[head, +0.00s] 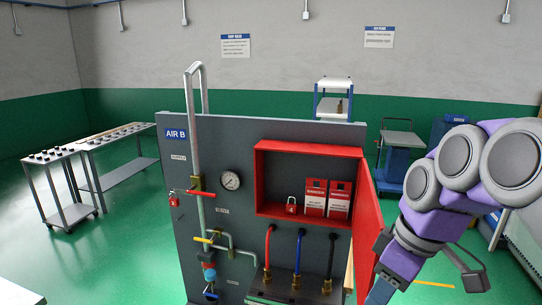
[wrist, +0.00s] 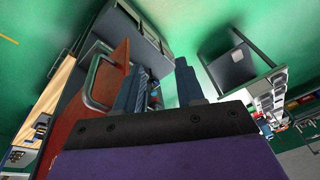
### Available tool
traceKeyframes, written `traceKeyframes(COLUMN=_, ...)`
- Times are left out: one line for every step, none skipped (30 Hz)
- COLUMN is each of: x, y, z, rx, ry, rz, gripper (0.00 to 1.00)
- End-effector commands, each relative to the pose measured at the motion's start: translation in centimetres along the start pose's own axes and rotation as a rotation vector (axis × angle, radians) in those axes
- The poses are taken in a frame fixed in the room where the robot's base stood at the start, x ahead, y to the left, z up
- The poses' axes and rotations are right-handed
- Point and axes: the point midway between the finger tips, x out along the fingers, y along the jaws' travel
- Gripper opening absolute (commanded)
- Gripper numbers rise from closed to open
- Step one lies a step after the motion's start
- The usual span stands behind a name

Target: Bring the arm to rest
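My purple-and-grey arm is folded at the right of the head view, with its wrist hanging low beside the open red door (head: 368,225) of a red cabinet (head: 308,150). In the wrist view my gripper (wrist: 160,78) has its two dark fingers apart, with nothing visible between them. In the head view the fingertips are hard to make out. A red panel with a metal handle (wrist: 105,78) lies behind the left finger in the wrist view. I cannot tell whether the gripper touches anything.
A grey AIR B panel (head: 225,135) carries pipes, valves and a gauge (head: 230,180). The cabinet holds a red padlock (head: 291,205) and red-white tags (head: 315,197). Tables (head: 110,135) stand at left, a cart (head: 402,138) behind. Green floor is open at left.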

Motion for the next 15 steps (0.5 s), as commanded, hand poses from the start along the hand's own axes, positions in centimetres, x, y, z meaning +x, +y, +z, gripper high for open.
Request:
traceKeyframes(x=2.5, y=-1.4, z=0.6, rx=0.033, ry=-0.028, rz=-0.001, gripper=0.38)
traceKeyframes(x=3.6, y=-2.1, z=0.9, rx=0.060, ry=-0.043, rz=-0.001, gripper=0.38)
traceKeyframes(x=5.2, y=-3.1, z=1.4, rx=0.097, ry=-0.062, rz=0.002, gripper=0.38)
traceKeyframes(x=6.4, y=-3.8, z=1.8, rx=0.125, ry=-0.078, rz=0.005, gripper=0.38)
traceKeyframes(x=7.5, y=-4.4, z=2.2, rx=0.156, ry=-0.092, rz=0.009, gripper=0.38)
traceKeyframes(x=9.1, y=-5.4, z=2.9, rx=0.197, ry=-0.113, rz=0.010, gripper=0.38)
traceKeyframes(x=10.2, y=-6.0, z=3.5, rx=0.229, ry=-0.125, rz=0.016, gripper=0.38)
traceKeyframes(x=11.5, y=-6.7, z=4.1, rx=0.262, ry=-0.140, rz=0.021, gripper=0.38)
traceKeyframes(x=13.1, y=-7.5, z=5.0, rx=0.308, ry=-0.159, rz=0.027, gripper=0.38)
traceKeyframes(x=14.3, y=-8.1, z=5.7, rx=0.343, ry=-0.175, rz=0.031, gripper=0.38)
traceKeyframes(x=15.5, y=-8.7, z=6.5, rx=0.380, ry=-0.188, rz=0.038, gripper=0.38)
traceKeyframes(x=17.0, y=-9.3, z=7.5, rx=0.430, ry=-0.202, rz=0.049, gripper=0.38)
traceKeyframes(x=18.1, y=-9.9, z=8.4, rx=0.467, ry=-0.217, rz=0.053, gripper=0.38)
traceKeyframes(x=19.2, y=-10.4, z=9.2, rx=0.504, ry=-0.229, rz=0.060, gripper=0.38)
traceKeyframes(x=20.5, y=-11.0, z=10.3, rx=0.552, ry=-0.245, rz=0.070, gripper=0.38)
